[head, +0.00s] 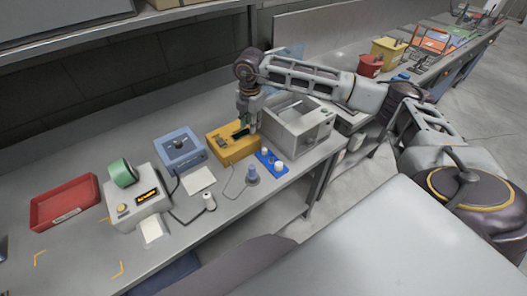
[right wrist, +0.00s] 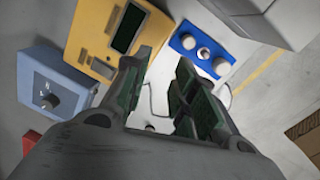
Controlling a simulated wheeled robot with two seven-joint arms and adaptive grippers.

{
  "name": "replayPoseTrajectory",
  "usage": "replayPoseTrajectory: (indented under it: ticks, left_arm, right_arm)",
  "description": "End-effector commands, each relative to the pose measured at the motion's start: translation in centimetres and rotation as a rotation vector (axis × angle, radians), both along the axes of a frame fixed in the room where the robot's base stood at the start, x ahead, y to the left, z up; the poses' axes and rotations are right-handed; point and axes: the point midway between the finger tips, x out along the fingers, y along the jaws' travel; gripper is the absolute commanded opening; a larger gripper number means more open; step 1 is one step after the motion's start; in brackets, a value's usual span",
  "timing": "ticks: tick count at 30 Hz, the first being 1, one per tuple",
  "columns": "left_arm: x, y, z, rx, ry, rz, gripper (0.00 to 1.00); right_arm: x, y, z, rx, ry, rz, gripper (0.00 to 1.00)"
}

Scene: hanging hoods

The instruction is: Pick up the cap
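I cannot tell for certain which item is the cap. A blue holder (head: 264,156) on the bench carries small white round pieces, one of them a white knob-like piece (head: 279,168). The blue holder (right wrist: 177,42) also shows in the right wrist view, with a pale round piece (right wrist: 203,53) at its middle. My right gripper (head: 247,127) hangs pointing down over the yellow device, behind the blue holder. In the right wrist view my right gripper (right wrist: 163,95) has its fingers apart with nothing between them. My left gripper is not in view.
A blue device (head: 180,150), a white box with a green roll (head: 124,172) and a red tray (head: 65,203) stand left. A grey-blue upright piece (head: 252,175) stands near the bench's front edge.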

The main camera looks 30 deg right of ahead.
Motion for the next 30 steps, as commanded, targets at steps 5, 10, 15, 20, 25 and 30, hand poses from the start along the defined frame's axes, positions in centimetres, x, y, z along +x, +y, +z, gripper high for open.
replayPoseTrajectory:
  ticks: [5, 10, 15, 20, 25, 30]
  left_arm:
    - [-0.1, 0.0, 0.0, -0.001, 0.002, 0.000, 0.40]
    - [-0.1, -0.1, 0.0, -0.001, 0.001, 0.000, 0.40]
    - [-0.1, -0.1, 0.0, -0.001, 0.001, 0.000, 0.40]
    - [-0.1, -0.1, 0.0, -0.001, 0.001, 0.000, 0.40]
    - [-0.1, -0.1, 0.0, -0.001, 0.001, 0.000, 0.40]
    - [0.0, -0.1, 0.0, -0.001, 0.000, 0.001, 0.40]
  right_arm:
    - [-1.4, -1.6, 0.0, -0.061, 0.051, -0.191, 0.27]
    - [-2.3, -2.4, 0.1, -0.092, 0.078, -0.356, 0.27]
    - [-2.3, -2.4, 0.1, -0.089, 0.072, -0.457, 0.27]
    - [-2.3, -2.4, 0.1, -0.086, 0.069, -0.487, 0.27]
    - [-2.3, -2.4, 0.1, -0.086, 0.069, -0.487, 0.27]
    - [-2.3, -2.4, -0.1, -0.087, 0.070, -0.486, 0.27]
